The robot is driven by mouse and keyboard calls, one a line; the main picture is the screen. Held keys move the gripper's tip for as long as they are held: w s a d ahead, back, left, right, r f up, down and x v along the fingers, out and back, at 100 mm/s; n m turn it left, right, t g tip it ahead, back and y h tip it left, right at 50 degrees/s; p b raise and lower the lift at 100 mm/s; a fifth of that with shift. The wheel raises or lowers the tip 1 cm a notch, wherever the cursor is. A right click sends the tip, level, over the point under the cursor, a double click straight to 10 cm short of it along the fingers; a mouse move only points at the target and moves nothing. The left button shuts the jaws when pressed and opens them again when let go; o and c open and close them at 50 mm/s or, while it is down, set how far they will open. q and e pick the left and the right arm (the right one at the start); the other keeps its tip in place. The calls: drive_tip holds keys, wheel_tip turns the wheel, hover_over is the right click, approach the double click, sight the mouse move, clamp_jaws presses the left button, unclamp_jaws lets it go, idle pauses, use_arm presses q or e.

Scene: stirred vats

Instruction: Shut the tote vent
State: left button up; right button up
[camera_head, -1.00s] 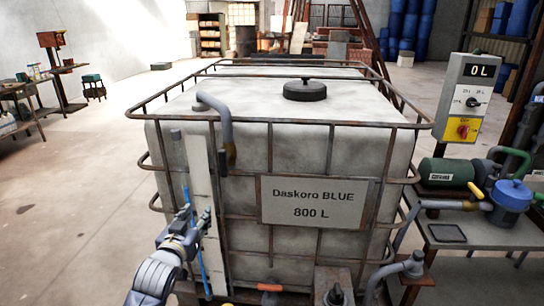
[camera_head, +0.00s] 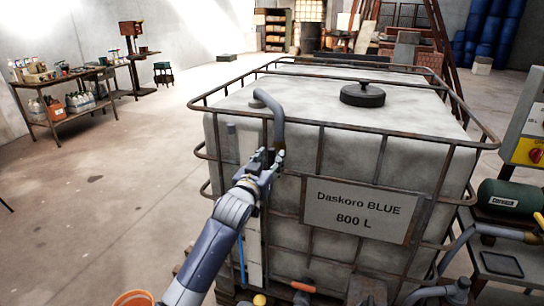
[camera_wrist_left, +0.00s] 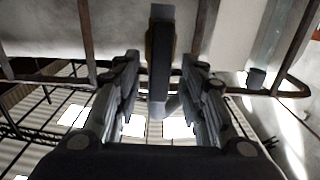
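The white tote (camera_head: 330,240) stands in a rusty cage with a "Daskoro BLUE 800 L" sign. A bent grey pipe (camera_head: 273,108), likely the tote vent, comes off its top and turns down over the front left. My left gripper (camera_head: 268,158) is at the pipe's lower end and hides it. In the left wrist view a dark upright part with a brownish edge (camera_wrist_left: 160,60) stands between the open fingers (camera_wrist_left: 158,90), with gaps on both sides. Whether it is the vent's handle is not clear. My right gripper is not in view.
A round black lid (camera_head: 362,94) sits on the tote top. Rusty cage bars (camera_head: 320,165) run close around the gripper. A pump with a green motor (camera_head: 510,198) and a control box (camera_head: 525,125) are at right.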

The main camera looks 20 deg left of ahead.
use_arm(q)
drive_tip(key=shift+w+d, duration=0.1)
drive_tip(key=shift+w, duration=0.8)
clamp_jaws()
